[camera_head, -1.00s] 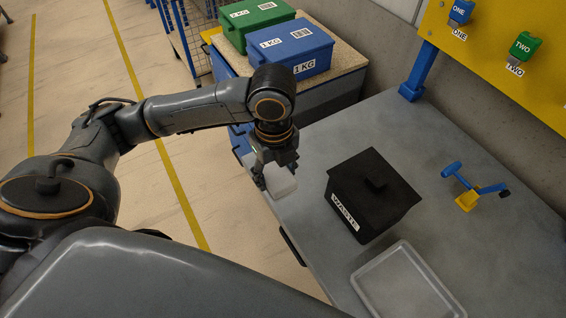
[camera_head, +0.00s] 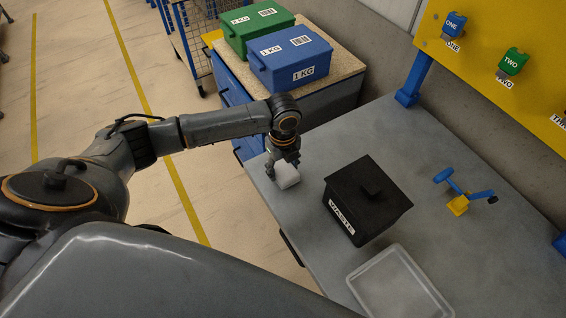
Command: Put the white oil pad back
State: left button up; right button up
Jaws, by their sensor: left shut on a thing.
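The white oil pad (camera_head: 287,176) is a small pale block near the left edge of the grey table (camera_head: 335,130). My left gripper (camera_head: 283,165) is above it, pointing down, and is shut on it. The fingers partly hide the pad. I cannot tell whether the pad touches the table top. My right gripper is not in view.
A black lidded WASTE box (camera_head: 368,196) stands right of the pad. A clear tray (camera_head: 398,285) lies at the table's front. A blue and yellow tool (camera_head: 462,192) lies farther right. Blue (camera_head: 290,58) and green (camera_head: 256,27) boxes stand on a cabinet behind.

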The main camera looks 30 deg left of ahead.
pick_arm(q)
jog(key=shift+f, duration=0.15)
jog(key=shift+f, duration=0.15)
jog(key=o, duration=1.2)
